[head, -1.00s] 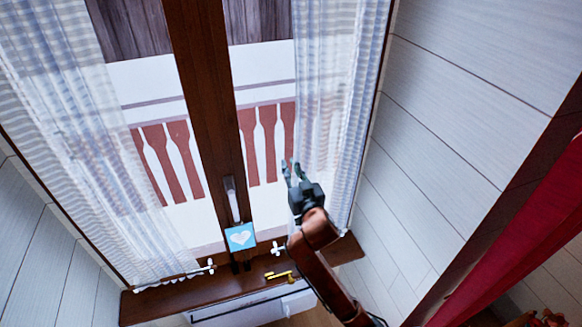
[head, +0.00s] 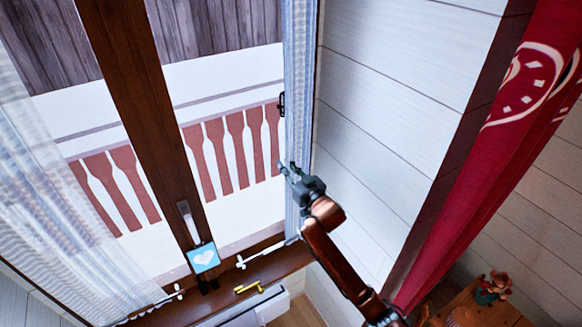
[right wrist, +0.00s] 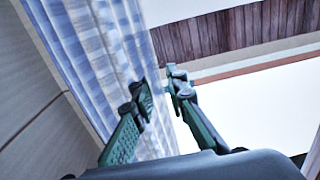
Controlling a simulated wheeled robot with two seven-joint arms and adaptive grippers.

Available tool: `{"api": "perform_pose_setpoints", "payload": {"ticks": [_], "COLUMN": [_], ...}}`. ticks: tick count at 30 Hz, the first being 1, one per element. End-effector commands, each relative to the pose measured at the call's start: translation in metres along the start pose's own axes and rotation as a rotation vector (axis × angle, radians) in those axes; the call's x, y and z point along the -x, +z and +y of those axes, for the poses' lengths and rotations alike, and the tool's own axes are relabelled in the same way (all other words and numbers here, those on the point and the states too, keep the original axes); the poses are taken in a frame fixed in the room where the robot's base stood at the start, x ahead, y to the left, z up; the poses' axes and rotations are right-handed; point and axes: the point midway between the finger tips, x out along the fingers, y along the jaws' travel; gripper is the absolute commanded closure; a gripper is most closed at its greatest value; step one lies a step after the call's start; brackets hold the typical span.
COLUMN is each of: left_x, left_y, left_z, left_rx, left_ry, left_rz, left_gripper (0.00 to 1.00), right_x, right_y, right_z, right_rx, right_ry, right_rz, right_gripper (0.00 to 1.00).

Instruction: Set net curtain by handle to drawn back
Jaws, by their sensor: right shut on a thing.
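The right net curtain (head: 299,75) is bunched into a narrow upright strip at the right side of the window. My right gripper (head: 286,170) is at the lower part of its left edge, in front of the window. In the right wrist view, the blue and white checked curtain (right wrist: 90,50) passes behind and beside the fingers, and my right gripper (right wrist: 160,88) is closed at its edge. I cannot make out the handle between the fingertips. The left net curtain (head: 50,200) hangs spread across the left pane. My left gripper is not in view.
A dark wooden window post (head: 135,90) carries a white window handle (head: 188,222). A blue heart card (head: 203,258) and a yellow object (head: 248,287) are at the sill (head: 285,268). A red drape (head: 490,150) hangs at the right. A figurine (head: 493,288) stands on wooden furniture.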

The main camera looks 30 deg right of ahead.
Motion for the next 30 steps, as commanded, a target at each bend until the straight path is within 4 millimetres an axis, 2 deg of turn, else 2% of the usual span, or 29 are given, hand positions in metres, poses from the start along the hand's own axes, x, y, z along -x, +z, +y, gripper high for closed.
{"api": "perform_pose_setpoints", "payload": {"ticks": [7,8,15,25,30], "left_x": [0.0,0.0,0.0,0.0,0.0], "left_y": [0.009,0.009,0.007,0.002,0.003], "left_z": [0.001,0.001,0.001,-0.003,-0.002], "left_rx": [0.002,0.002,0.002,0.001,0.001], "left_ry": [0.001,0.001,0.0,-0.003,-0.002], "left_rz": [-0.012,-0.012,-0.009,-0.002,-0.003], "left_gripper": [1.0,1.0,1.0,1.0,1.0], "right_x": [0.001,0.001,0.001,0.004,0.024], "right_y": [-0.003,-0.003,-0.002,-0.001,0.0], "right_z": [0.005,0.005,0.005,0.004,0.004], "right_rx": [0.002,0.002,0.002,0.001,0.001], "right_ry": [0.007,0.008,0.007,0.006,0.007], "right_rz": [0.004,0.004,0.003,0.001,0.0], "right_gripper": [1.0,0.85,0.69,0.68,0.68]}}
